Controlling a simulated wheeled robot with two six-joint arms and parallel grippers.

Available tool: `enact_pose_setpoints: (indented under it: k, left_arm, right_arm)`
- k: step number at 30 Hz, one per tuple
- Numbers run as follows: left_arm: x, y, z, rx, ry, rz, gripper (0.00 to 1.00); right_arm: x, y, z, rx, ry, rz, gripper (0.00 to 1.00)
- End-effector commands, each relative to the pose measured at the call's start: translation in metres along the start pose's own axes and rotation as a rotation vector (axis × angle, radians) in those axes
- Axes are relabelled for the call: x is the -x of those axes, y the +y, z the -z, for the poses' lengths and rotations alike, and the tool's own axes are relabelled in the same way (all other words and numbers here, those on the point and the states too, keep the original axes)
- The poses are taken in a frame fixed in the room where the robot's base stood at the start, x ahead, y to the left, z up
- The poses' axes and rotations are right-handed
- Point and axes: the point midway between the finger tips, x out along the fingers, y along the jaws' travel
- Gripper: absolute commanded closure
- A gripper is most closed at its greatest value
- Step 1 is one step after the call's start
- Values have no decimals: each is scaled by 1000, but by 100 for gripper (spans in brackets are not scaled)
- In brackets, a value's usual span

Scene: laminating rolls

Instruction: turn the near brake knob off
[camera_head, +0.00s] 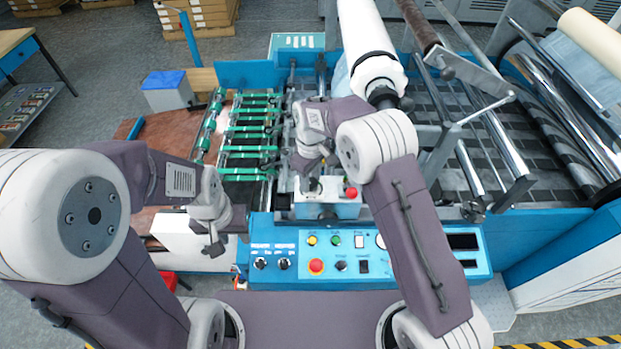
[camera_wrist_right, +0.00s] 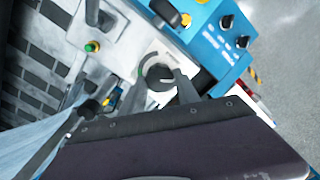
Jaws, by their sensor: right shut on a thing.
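The brake knob (camera_wrist_right: 158,72) is a dark round knob with a pale mark and a ring around it, on a white surface in the right wrist view. My right gripper (camera_wrist_right: 160,92) is at the knob, with its fingers shut on it. In the head view my right gripper (camera_head: 312,186) reaches down to the top of a small white box (camera_head: 327,209) and hides most of the knob there. My left gripper (camera_head: 214,247) hangs over the left front of the machine, away from the knob; its finger gap is too small to tell.
A red button (camera_head: 350,192) sits on the white box, right of my right gripper. A blue control panel (camera_head: 400,264) with buttons and knobs lies in front. A white roll (camera_head: 368,45) stands behind my right arm. Green rollers (camera_head: 250,130) lie to the left.

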Motion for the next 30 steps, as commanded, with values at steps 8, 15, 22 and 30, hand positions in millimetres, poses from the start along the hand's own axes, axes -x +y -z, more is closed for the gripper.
enact_pose_setpoints:
  k: [8,15,22,30]
  left_arm:
    - [0,0,0,0,0,0,64]
    - [0,0,0,0,0,0,64]
    - [0,0,0,0,0,0,64]
    - [0,0,0,0,0,0,64]
  right_arm:
    - [-1,-1,-1,62,-4,2,100]
    - [-1,-1,-1,71,-4,2,100]
    - [-1,-1,-1,70,-5,2,60]
    - [-1,0,-1,69,-2,1,40]
